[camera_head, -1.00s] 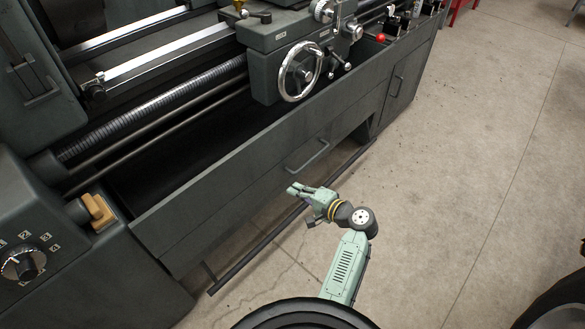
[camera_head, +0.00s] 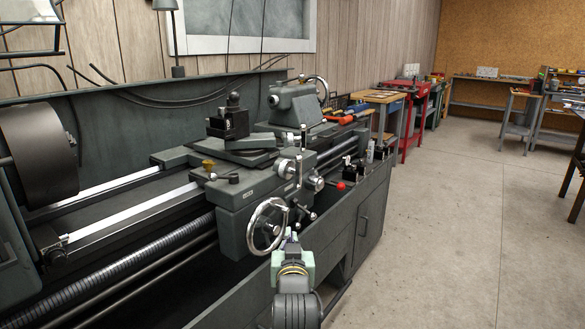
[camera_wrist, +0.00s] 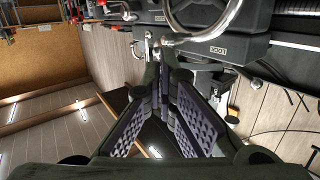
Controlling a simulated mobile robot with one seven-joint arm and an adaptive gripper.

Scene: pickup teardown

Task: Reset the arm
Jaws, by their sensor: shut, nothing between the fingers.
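My gripper (camera_head: 290,238) is in front of the lathe in the head view, just below the chrome handwheel (camera_head: 267,227). My green wrist and dark arm link stand below it at the bottom of the picture. In the wrist view the two dark, ridged fingers of my gripper (camera_wrist: 165,68) come together at their tips, with nothing between them. The handwheel rim (camera_wrist: 203,36) shows beyond the fingertips there. Whether the gripper touches the lathe cannot be told.
The dark green lathe (camera_head: 255,190) fills the left and middle of the head view. Open concrete floor (camera_head: 455,220) lies to the right.

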